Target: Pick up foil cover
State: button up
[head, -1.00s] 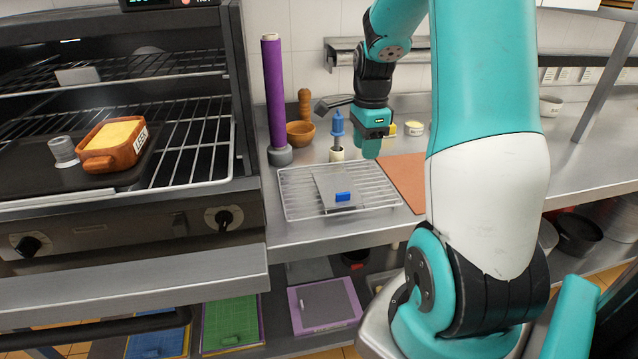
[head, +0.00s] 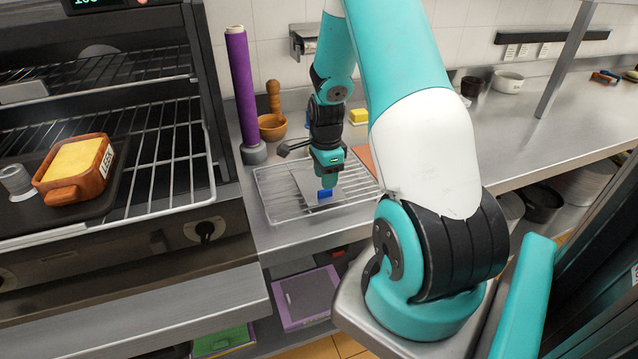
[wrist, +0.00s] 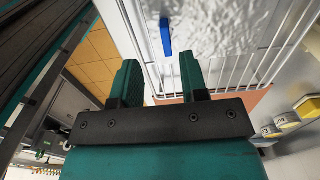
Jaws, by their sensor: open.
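The foil cover (head: 303,184) is a flat grey sheet with a blue tab (head: 325,194). It lies on the wire rack (head: 270,205) on the counter. My gripper (head: 329,182) is over the foil cover, close to the blue tab, and partly hides the sheet. In the wrist view, my gripper (wrist: 161,75) is open and empty. There the crinkled foil cover (wrist: 225,30) spreads past the fingertips, and its blue tab (wrist: 166,37) stands just beyond the gap between the fingers, apart from both.
A purple roll (head: 241,88) on a grey base stands behind the rack at left, with a wooden bowl (head: 272,127) near it. The oven (head: 120,240) at left holds an orange dish (head: 76,170). The counter at right is largely clear.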

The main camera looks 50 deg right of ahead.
aim_at(310, 185)
jog(key=shift+w+d+f+p, duration=0.15)
jog(key=shift+f+p, duration=0.45)
jog(key=shift+f, duration=0.8)
jog(key=shift+w+d+f+p, duration=0.15)
jog(key=shift+f+p, duration=0.45)
jog(key=shift+f, duration=0.75)
grip_shut()
